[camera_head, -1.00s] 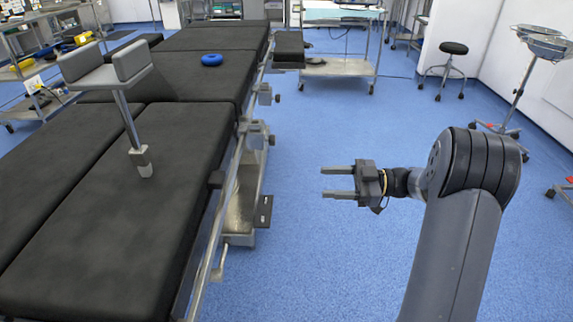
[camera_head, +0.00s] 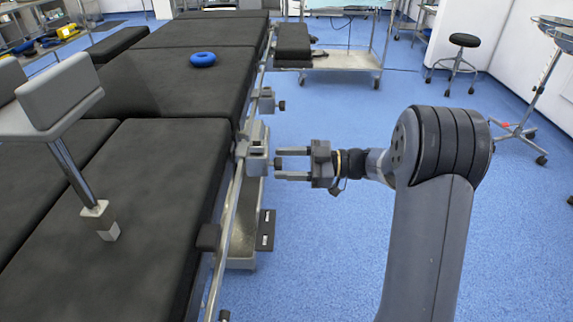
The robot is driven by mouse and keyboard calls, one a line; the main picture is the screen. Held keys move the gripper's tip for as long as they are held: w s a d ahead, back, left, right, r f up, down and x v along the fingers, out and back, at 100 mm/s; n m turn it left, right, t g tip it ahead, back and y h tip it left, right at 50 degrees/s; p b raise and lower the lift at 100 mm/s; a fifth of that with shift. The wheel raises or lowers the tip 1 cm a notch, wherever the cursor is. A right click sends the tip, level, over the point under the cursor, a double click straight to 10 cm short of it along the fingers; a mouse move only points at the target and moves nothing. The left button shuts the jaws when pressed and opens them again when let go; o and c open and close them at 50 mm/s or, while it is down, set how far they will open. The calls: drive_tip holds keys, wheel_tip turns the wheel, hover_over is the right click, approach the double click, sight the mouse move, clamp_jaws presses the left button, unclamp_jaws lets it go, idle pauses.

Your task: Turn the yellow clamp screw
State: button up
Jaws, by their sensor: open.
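My gripper (camera_head: 277,163) is open and empty, its two fingers pointing left. In the picture its fingertips are at the edge of a grey rail clamp (camera_head: 256,152) on the side of the operating table (camera_head: 170,165); I cannot tell whether they touch it. A second grey clamp (camera_head: 266,101) sits further along the side rail (camera_head: 232,205), with a dark knob (camera_head: 282,105) sticking out to the right. No yellow screw can be made out on either clamp. Any screw on the nearer clamp may be hidden by the gripper's fingers.
A grey padded support (camera_head: 60,95) on a metal post stands on the table at left. A blue ring (camera_head: 203,60) lies on the table top. A steel cart (camera_head: 340,62) and a black stool (camera_head: 463,41) stand behind.

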drive_tip(key=shift+a, duration=0.15)
drive_tip(key=shift+c, duration=0.3)
drive_tip(key=c, duration=0.9)
